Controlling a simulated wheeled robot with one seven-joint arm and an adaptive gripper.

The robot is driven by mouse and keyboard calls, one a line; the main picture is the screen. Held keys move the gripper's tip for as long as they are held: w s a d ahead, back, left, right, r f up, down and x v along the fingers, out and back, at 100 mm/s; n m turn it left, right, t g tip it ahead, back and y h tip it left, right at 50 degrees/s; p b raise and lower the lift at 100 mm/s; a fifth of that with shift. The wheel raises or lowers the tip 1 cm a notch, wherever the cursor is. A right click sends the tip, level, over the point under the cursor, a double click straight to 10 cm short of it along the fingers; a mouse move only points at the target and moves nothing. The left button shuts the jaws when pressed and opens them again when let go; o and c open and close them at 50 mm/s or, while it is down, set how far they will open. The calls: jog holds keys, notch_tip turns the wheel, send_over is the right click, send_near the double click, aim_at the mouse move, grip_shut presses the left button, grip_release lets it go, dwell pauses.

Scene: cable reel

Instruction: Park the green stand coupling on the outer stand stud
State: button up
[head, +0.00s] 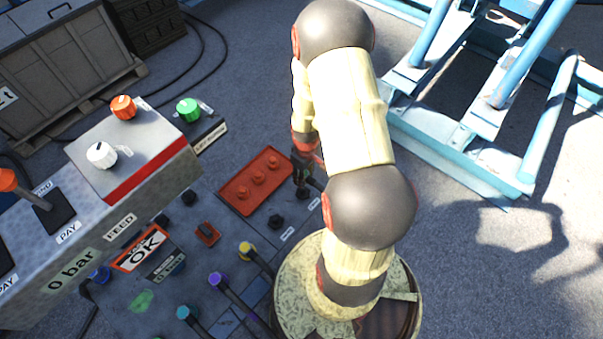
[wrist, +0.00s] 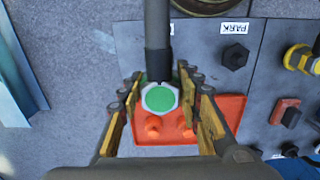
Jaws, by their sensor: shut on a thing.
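My gripper (wrist: 160,102) is shut on the green stand coupling (wrist: 160,97), whose green face with a pale hexagonal rim sits between the fingers. A black hose (wrist: 157,38) runs from it toward the top of the wrist view. The coupling appears over the upper edge of an orange plate; its height is hard to tell. A black hexagonal stud (wrist: 235,56) stands beside a PARK label. In the head view two such dark studs (head: 275,221) (head: 303,194) stand right of the orange plate. I cannot tell which is the outer one. My gripper (head: 304,174) is partly hidden by my arm.
The orange plate (head: 241,205) carries several orange studs. A yellow coupling (head: 247,250), a purple coupling (head: 216,280) and a teal one with hoses are nearby. A grey control box (head: 130,150) with knobs rises at left. A blue steel frame (head: 450,160) stands at right.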

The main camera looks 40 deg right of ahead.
aim_at(305, 192)
jog(key=shift+f+b, duration=3)
jog(key=shift+f, duration=1.2)
jog(key=shift+f, duration=0.4)
jog(key=o, duration=1.4)
notch_tip(305, 192, up, 12)
jog(key=shift+f, duration=0.1)
